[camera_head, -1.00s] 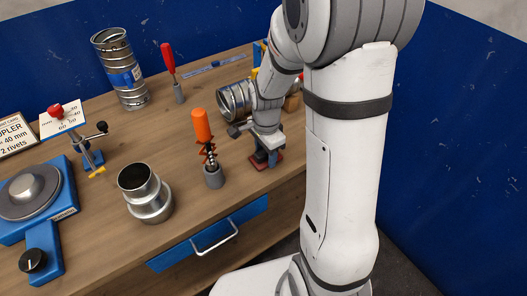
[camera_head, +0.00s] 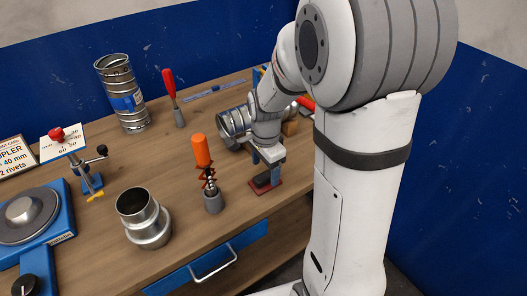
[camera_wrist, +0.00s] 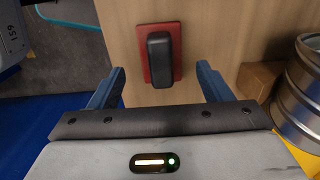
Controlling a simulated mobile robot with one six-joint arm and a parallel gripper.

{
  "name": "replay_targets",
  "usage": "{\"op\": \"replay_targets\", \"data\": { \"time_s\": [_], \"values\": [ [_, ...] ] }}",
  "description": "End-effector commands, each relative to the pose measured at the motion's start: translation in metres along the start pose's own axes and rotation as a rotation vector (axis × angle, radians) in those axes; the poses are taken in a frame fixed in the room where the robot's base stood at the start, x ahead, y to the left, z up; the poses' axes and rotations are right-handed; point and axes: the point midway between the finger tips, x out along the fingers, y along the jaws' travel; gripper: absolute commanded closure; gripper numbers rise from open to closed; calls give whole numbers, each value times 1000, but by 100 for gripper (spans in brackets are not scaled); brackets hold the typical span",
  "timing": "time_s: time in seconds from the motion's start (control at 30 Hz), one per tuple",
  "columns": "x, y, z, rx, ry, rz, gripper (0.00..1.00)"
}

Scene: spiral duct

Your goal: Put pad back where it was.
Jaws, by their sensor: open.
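The pad (camera_head: 266,184) is a red rectangular plate with a dark rounded block on top. It lies flat near the front edge of the wooden workbench (camera_head: 177,155). In the wrist view the pad (camera_wrist: 160,57) lies ahead of and between my blue fingertips, with bare wood on both sides. My gripper (camera_head: 268,168) is open just above the pad and holds nothing. It also shows open in the wrist view (camera_wrist: 161,72), its fingers apart from the pad.
An orange-handled tool (camera_head: 203,155) stands left of the pad, and a metal coupler (camera_head: 146,217) stands farther left. A ribbed duct (camera_head: 235,122) lies behind my gripper, beside a wooden block (camera_head: 290,127). A blue drawer (camera_head: 207,262) is below the bench edge.

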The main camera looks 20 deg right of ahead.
Motion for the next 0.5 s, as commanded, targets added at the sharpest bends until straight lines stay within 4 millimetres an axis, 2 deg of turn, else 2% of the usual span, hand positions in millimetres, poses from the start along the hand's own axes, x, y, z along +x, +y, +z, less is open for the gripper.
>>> {"op": "replay_targets", "data": {
  "time_s": [0.1,0.23,0.5],
  "values": [
    [-28,-1,0,0,2,-5,28],
    [-53,0,0,-1,2,-5,28],
    [-80,3,1,-27,2,-7,28]
  ]
}}
